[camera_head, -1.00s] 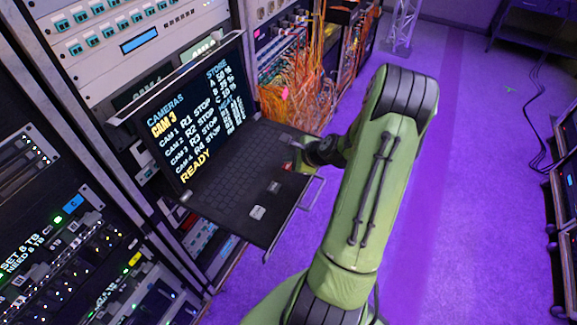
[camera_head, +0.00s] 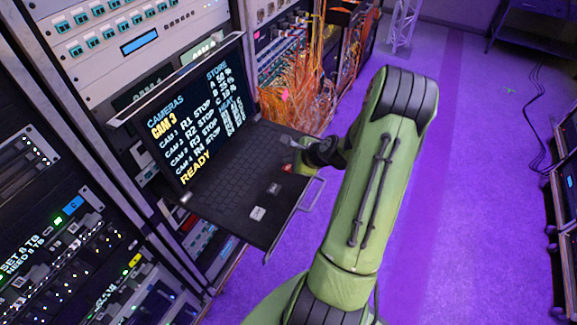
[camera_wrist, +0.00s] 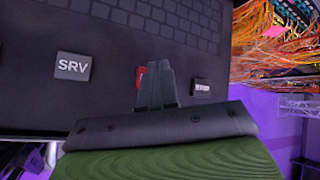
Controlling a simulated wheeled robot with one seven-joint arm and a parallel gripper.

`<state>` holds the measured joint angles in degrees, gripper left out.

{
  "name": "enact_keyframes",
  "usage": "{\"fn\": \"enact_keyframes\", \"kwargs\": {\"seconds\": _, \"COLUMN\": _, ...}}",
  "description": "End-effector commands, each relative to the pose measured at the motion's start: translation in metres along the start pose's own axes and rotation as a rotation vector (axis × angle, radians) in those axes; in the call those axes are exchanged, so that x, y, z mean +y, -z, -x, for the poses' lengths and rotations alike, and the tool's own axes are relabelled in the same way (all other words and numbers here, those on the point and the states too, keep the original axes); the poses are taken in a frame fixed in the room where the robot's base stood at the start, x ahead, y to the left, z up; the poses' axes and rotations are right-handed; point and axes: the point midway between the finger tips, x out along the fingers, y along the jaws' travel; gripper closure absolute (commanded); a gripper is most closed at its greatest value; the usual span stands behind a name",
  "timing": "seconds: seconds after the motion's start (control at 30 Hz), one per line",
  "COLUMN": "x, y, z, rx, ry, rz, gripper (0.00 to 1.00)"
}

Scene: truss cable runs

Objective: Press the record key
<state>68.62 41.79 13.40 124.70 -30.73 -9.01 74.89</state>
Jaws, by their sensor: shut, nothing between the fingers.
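A red key (camera_head: 287,168), the only red one and likely the record key, sits near the front right of the black keyboard deck (camera_head: 222,205). In the wrist view the red key (camera_wrist: 139,76) is partly hidden behind my gripper (camera_wrist: 157,72), whose fingers are shut and empty. The fingertips overlap the key's right side there; I cannot tell whether they touch it. In the head view my dark wrist reaches in just right of the key. The screen (camera_head: 195,115) shows "CAM 3" in yellow, STOP on the camera lines and "READY" below.
Another key (camera_wrist: 202,88) lies right of my fingers. A handle (camera_head: 312,192) edges the tray. Orange cables (camera_head: 290,95) hang behind; purple floor is open at right.

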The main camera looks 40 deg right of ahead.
Motion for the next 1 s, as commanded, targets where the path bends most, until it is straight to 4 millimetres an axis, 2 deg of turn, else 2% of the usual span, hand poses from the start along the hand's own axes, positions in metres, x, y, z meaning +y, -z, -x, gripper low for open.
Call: {"fn": "enact_keyframes", "kwargs": {"seconds": 1.0, "x": 0.0044, "y": 0.0043, "z": -0.006, "rx": 0.0, "ry": 0.0, "rz": 0.0, "gripper": 1.0}}
